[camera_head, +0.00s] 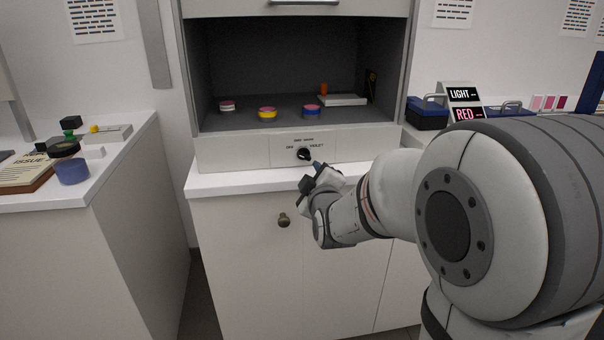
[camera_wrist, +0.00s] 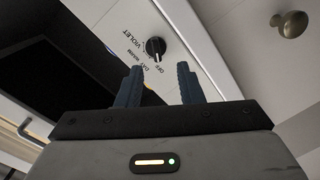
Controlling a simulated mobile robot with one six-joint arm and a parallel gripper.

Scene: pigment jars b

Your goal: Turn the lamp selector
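The lamp selector is a round black knob (camera_head: 303,154) on the pale front panel below the dark cabinet opening. Labels around it read OFF and VIOLET, with a third small label above. In the wrist view the knob (camera_wrist: 155,47) has a thin light mark that appears to point towards OFF. My gripper (camera_head: 318,172) is just below and right of the knob in the head view. In the wrist view my gripper (camera_wrist: 160,82) has its two dark blue fingers apart and nothing between them. The knob shows beyond the fingertips, apart from them.
Pink-topped jars, white (camera_head: 227,106), yellow (camera_head: 267,114) and blue (camera_head: 312,111), stand inside the cabinet. A white tray (camera_head: 343,100) is behind them. A brass drawer knob (camera_head: 284,220) sticks out below the counter edge (camera_head: 235,184). A RED/LIGHT sign (camera_head: 464,103) stands right.

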